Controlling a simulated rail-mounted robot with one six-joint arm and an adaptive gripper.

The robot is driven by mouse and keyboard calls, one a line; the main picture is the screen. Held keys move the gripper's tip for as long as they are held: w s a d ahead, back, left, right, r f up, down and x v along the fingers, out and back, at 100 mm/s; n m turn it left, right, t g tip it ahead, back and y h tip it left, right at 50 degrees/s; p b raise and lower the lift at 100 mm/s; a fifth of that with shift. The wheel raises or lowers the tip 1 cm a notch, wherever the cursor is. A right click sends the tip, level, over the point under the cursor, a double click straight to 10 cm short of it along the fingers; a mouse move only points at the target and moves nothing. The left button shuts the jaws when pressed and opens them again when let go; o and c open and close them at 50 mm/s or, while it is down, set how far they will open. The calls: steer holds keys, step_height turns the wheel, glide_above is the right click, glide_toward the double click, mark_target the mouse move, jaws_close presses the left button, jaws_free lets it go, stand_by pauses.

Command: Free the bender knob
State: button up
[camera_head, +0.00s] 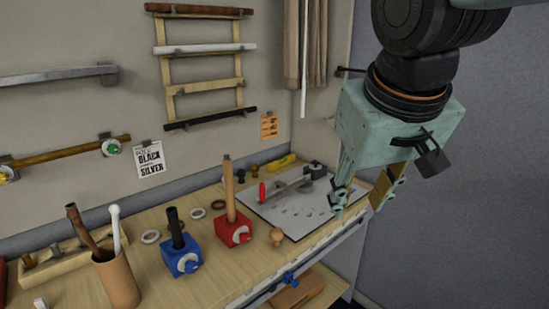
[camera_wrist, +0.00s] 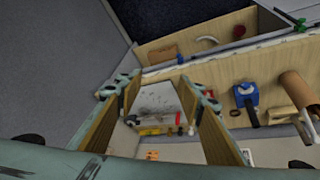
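A grey metal bender (camera_head: 290,189) with a long arm and a red upright grip (camera_head: 262,193) sits on a pale plate (camera_head: 290,220) at the right end of the table. I cannot tell which part is its knob. My gripper (camera_head: 362,202) is open and empty, above and to the right of the plate. In the wrist view its fingers (camera_wrist: 158,88) are spread, with the plate (camera_wrist: 160,96) and the red grip (camera_wrist: 150,131) seen small between them.
A red block (camera_head: 234,231) with a wooden rod, a blue block (camera_head: 181,258) with a dark rod and a brown cup (camera_head: 117,279) with rods stand left of the plate. Small dark knobs (camera_head: 254,170) sit behind. A rack (camera_head: 205,85) hangs on the wall.

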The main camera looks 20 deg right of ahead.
steer(key=w+d+r+t+h+p, duration=0.1)
steer(key=w+d+r+p, duration=0.15)
steer(key=w+d, duration=0.75)
steer(key=w+d+r+t+p, duration=0.1)
steer(key=w+d+p, duration=0.15)
steer(key=w, duration=1.65)
steer(key=w+d+r+t+h+p, duration=0.1)
steer(key=w+d+t+p, duration=0.15)
steer(key=w+d, duration=0.75)
steer(key=w+d+f+p, duration=0.1)
steer(key=w+f, duration=0.2)
steer(key=w, duration=0.3)
steer(key=w+f+y+p, duration=0.1)
steer(key=w+f+p, duration=0.15)
steer(key=w, duration=0.35)
steer(key=w+d+f+p, duration=0.1)
steer(key=w+f, duration=0.2)
steer(key=w, duration=0.3)
steer(key=w+d+f+y+p, duration=0.1)
steer(key=w+f, duration=0.2)
steer(key=f, duration=0.4)
steer(key=w+d+f+n+y+p, duration=0.1)
steer(key=w+f+y+p, duration=0.1)
steer(key=f, duration=0.6)
steer(key=shift+w+d, duration=0.35)
steer(key=shift+w, duration=0.55)
steer(key=shift+w+f, duration=0.1)
